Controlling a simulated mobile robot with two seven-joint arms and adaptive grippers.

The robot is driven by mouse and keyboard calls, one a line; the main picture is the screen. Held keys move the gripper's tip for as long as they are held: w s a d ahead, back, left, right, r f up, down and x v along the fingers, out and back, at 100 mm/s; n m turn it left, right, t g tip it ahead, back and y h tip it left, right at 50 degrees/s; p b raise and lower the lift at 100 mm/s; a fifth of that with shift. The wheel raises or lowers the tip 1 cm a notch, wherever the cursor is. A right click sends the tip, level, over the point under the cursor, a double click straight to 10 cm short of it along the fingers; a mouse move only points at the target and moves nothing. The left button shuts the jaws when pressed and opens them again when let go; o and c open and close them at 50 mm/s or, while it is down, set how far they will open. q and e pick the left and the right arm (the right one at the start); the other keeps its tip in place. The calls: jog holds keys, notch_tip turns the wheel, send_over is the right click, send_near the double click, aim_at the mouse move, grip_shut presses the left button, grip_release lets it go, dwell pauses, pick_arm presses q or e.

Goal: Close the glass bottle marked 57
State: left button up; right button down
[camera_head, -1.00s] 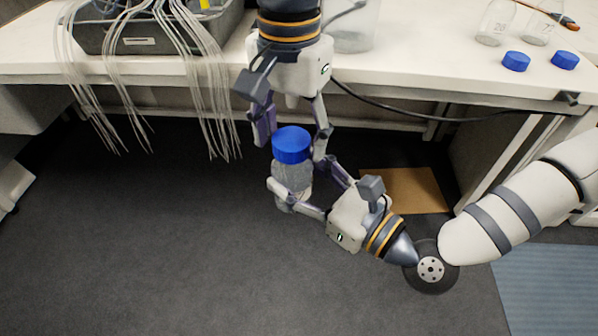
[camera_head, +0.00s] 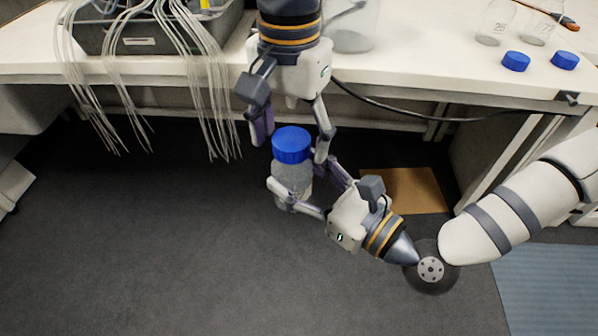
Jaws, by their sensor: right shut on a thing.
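A glass bottle (camera_head: 293,182) with a blue cap (camera_head: 291,145) on its top is upright in front of the bench, above the floor. No number on it is readable. My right gripper (camera_head: 306,188) is shut on the bottle's body from the lower right. My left gripper (camera_head: 292,146) comes down from above. Its fingers stand either side of the blue cap with a small gap on each side, so it is open. The cap sits over the bottle's mouth; the thread is hidden, so I cannot tell how tight it is.
Two clear bottles (camera_head: 497,22) and two blue caps (camera_head: 516,61) (camera_head: 565,60) are on the white bench (camera_head: 430,75) at right. A grey bin (camera_head: 140,38) with hanging tubes stands at left. A black cable (camera_head: 420,116) hangs along the bench edge. A cardboard sheet (camera_head: 405,190) lies below.

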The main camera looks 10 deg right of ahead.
pick_arm(q)
notch_tip(320, 180, up, 12)
dwell(0.6)
